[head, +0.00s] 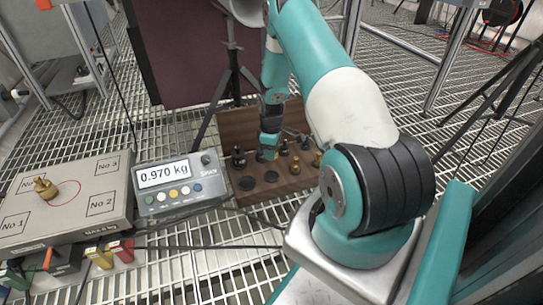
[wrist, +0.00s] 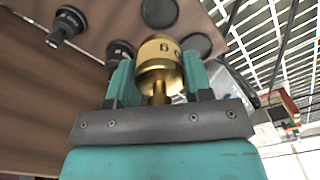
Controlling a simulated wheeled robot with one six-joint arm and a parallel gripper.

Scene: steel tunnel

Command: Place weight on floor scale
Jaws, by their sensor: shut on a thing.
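A grey floor scale (head: 65,207) lies at the left of the head view, its top marked with numbered squares and a red circle. A brass weight (head: 45,188) stands on it, near the left edge of the circle. The scale's display unit (head: 181,184) reads 0.970 kg. My gripper (head: 269,147) is over the wooden weight case (head: 282,191). In the wrist view my gripper (wrist: 158,82) is shut on a brass weight (wrist: 160,62) with partly readable marks. The held weight is not clear in the head view, nor whether it touches the case.
Black weights (head: 238,158) and brass weights (head: 318,160) stand in the case, beside dark round recesses (head: 247,183). A black tripod (head: 235,80) stands behind. Red, yellow and green connectors (head: 100,258) and cables lie before the scale. Grating shows around.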

